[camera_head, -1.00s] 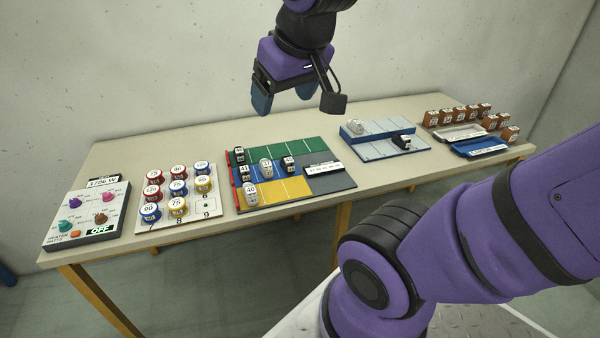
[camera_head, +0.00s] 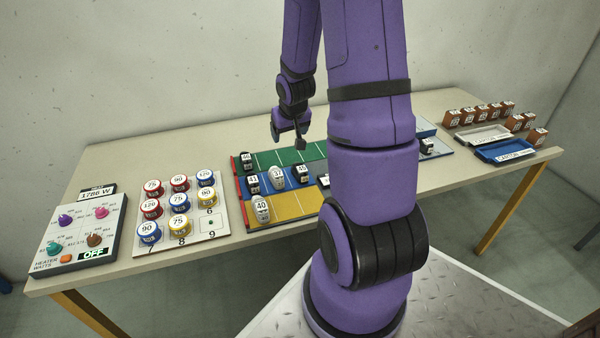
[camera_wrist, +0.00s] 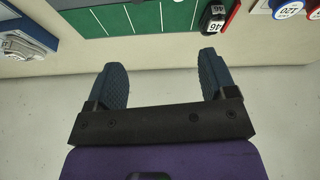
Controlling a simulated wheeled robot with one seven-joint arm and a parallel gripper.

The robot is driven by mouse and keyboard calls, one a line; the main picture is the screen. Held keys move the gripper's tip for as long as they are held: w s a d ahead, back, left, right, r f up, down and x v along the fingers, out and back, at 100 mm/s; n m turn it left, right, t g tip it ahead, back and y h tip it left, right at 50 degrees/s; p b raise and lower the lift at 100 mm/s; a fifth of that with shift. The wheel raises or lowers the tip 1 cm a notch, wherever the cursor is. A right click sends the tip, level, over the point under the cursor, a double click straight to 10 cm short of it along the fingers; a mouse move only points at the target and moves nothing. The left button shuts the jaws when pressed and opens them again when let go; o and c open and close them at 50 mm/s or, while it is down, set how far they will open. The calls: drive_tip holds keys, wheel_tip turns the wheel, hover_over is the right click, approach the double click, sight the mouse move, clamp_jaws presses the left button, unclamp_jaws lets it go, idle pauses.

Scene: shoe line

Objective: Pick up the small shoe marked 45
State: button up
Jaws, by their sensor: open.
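No label that I can read shows 45. On the coloured board, a black shoe (camera_head: 246,160) at the back left reads 46 in the wrist view (camera_wrist: 213,22). A black shoe (camera_head: 252,184) appears marked 41, a pale shoe (camera_head: 277,179) looks like 37, and a pale shoe (camera_head: 262,211) is marked 40. Another black shoe (camera_head: 301,174) on the blue strip has a label too small to read. My gripper (camera_head: 290,130), also in the wrist view (camera_wrist: 163,68), is open and empty beyond the green strip.
A heater panel (camera_head: 110,262) and a board of numbered spools (camera_head: 218,232) stand left. A white tray (camera_head: 482,136), a blue tray (camera_head: 506,152) and several brown boxes (camera_head: 481,111) are right. My arm hides the table's middle. The wall (camera_head: 150,60) is behind.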

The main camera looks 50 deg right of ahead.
drive_tip(key=m, duration=0.1)
approach(300, 165)
drive_tip(key=shift+w+d+f, duration=0.15)
drive_tip(key=shift+w+f, duration=0.1)
drive_tip(key=shift+f, duration=0.3)
drive_tip(key=shift+x, duration=5.35)
drive_tip(key=shift+s, duration=0.1)
drive_tip(key=shift+c, duration=0.4)
drive_tip(key=c, duration=0.9)
